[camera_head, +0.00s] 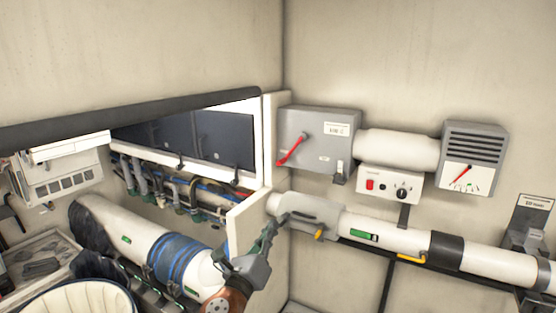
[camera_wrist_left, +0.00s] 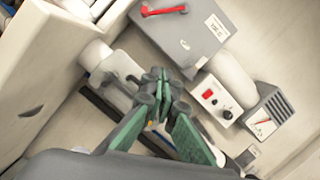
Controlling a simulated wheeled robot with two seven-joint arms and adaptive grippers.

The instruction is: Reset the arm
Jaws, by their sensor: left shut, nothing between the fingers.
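My left gripper (camera_head: 270,233) has green-padded fingers and is raised in front of the white pipe at the lower middle of the head view. In the left wrist view its fingertips (camera_wrist_left: 163,82) meet, shut with nothing between them. The grey box with a red lever (camera_head: 318,139) is on the wall above and to the right of the gripper. It also shows in the wrist view (camera_wrist_left: 182,38). My right gripper is not in view.
A white panel with a red switch and black knob (camera_head: 387,186) and a grey gauge box (camera_head: 472,158) are on the right wall. A white pipe (camera_head: 408,241) runs below them. A white cylinder with blue straps (camera_head: 150,250) lies left of my arm. A cushioned seat (camera_head: 80,300) is lower left.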

